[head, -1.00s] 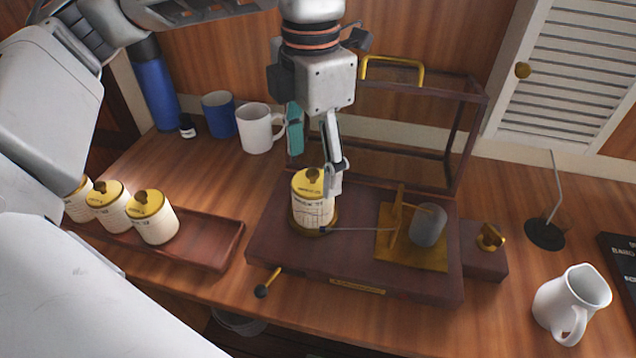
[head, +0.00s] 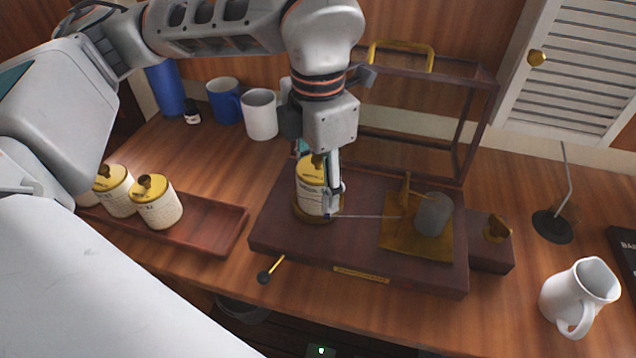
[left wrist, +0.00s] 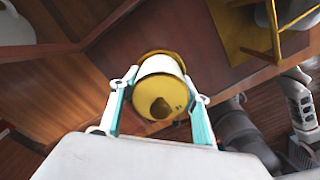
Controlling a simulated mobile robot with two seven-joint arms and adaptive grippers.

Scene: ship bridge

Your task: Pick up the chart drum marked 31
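A white chart drum (head: 310,196) with a yellow knobbed lid stands upright on the dark wooden instrument base (head: 290,240). My left gripper (head: 319,186) reaches down over it from above, open, with one finger in front of its right side. The left wrist view shows the drum (left wrist: 160,68) between my two spread fingers (left wrist: 160,80), with a gap beside the teal pads. More drums (head: 157,207) (head: 116,192) with yellow lids stand in a wooden tray (head: 215,232) at left. My right gripper is not in view.
A thin pen arm (head: 370,216) runs from the drum to a brass plate (head: 400,238) with a grey cylinder (head: 433,214). An open glazed case (head: 480,125) stands behind. Mugs (head: 260,115) (head: 224,100) are at back left, a white jug (head: 580,297) at front right.

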